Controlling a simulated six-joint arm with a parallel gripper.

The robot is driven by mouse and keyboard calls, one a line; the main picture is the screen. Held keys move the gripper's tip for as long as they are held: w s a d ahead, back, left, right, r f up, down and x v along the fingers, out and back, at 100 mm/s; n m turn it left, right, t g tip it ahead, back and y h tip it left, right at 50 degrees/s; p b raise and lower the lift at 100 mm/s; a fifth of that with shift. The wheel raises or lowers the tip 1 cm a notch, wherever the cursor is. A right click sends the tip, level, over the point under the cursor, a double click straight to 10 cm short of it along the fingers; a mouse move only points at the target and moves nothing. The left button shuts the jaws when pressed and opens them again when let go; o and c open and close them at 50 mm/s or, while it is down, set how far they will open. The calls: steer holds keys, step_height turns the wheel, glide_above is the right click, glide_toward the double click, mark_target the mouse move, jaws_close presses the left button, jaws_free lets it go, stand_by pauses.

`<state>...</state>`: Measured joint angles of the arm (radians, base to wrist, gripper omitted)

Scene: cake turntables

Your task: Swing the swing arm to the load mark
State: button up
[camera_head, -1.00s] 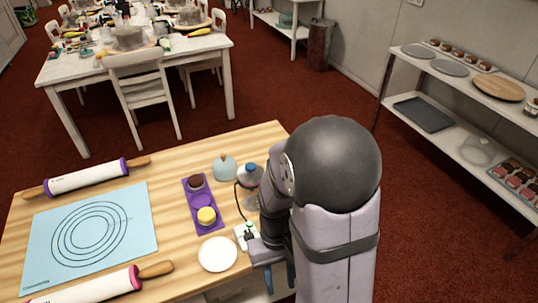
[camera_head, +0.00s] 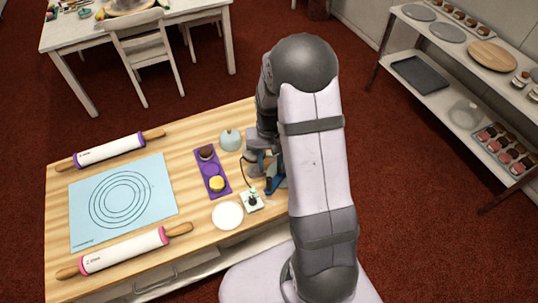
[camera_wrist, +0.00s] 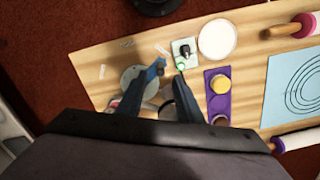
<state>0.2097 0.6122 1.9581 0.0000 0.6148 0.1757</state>
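My gripper (camera_wrist: 168,70) points down at the right end of the wooden table, its two dark blue fingers apart. It looks open. In the head view my gripper (camera_head: 272,183) is partly hidden by my arm. A round grey disc (camera_wrist: 131,76) lies below and beside the fingers in the wrist view, partly covered by them. I cannot clearly pick out the swing arm or tell whether a finger touches it. Small pale marks (camera_wrist: 102,72) lie on the wood, but I cannot tell which is the load mark.
Close to the fingers are a white box with a black plug (camera_head: 251,201), a cable and a white plate (camera_head: 227,215). A purple tray (camera_head: 207,187) with small cakes, a pale green dome (camera_head: 231,140), a blue mat (camera_head: 82,209) and rolling pins stand to the left.

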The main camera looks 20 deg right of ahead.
mark_target(270, 178)
steer(key=shift+w+d+r+m+t, duration=0.15)
steer(key=shift+w+m+t, duration=0.15)
steer(key=shift+w+m, duration=0.35)
step_height(270, 178, down, 10)
steer(key=b, duration=0.8)
steer(key=shift+s+r, duration=0.1)
steer(key=shift+r, duration=0.2)
steer(key=c, duration=0.8)
steer(key=shift+d, duration=0.1)
steer(key=shift+s+d+r+p, duration=0.1)
steer(key=shift+s+d+p, duration=0.2)
steer(key=shift+s+d, duration=0.6)
